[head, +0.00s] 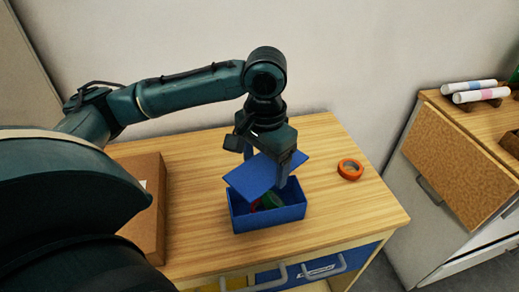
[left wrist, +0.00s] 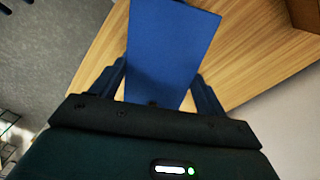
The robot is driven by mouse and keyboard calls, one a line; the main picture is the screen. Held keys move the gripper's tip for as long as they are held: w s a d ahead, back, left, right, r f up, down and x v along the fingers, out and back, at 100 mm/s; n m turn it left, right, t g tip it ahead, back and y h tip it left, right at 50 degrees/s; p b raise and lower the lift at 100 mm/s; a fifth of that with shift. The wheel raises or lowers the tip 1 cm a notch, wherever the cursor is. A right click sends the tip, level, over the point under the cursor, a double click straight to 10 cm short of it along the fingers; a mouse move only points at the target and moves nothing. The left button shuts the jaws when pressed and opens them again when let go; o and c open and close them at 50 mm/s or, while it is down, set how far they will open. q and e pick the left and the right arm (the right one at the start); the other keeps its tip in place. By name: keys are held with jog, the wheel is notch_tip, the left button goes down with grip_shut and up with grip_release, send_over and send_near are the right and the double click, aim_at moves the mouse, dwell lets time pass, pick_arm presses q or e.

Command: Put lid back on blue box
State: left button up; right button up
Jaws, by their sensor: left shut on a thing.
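The blue box (head: 268,220) stands open on the wooden table, with green and red things partly visible inside. The flat blue lid (head: 250,178) is tilted above the box, over its left and back part. My left gripper (head: 270,165) points down over the box and is shut on the lid. In the left wrist view the lid (left wrist: 168,50) lies between the two fingers of my left gripper (left wrist: 160,85) and hides the box. My right gripper is in neither view.
An orange tape roll (head: 350,169) lies on the table (head: 355,210) right of the box. A brown cardboard box (head: 147,200) stands at the left. Rolled tubes (head: 478,91) lie on a cabinet at the far right. The table front right is clear.

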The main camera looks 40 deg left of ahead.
pick_arm(q)
jog(key=shift+f, duration=0.25)
jog(key=shift+s+f, duration=0.1)
jog(key=shift+f, duration=0.15)
notch_tip(320, 180, down, 4)
jog(key=b, duration=0.6)
jog(key=shift+f+b, duration=0.15)
jog(key=shift+b, duration=0.2)
jog(key=shift+f, duration=0.85)
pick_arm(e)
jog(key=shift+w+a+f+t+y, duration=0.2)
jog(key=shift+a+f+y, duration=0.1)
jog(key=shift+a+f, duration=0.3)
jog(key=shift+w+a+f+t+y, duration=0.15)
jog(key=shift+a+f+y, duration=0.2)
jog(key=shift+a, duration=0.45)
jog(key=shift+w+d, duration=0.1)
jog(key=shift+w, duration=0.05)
pick_arm(q)
jog(key=shift+p, duration=1.4)
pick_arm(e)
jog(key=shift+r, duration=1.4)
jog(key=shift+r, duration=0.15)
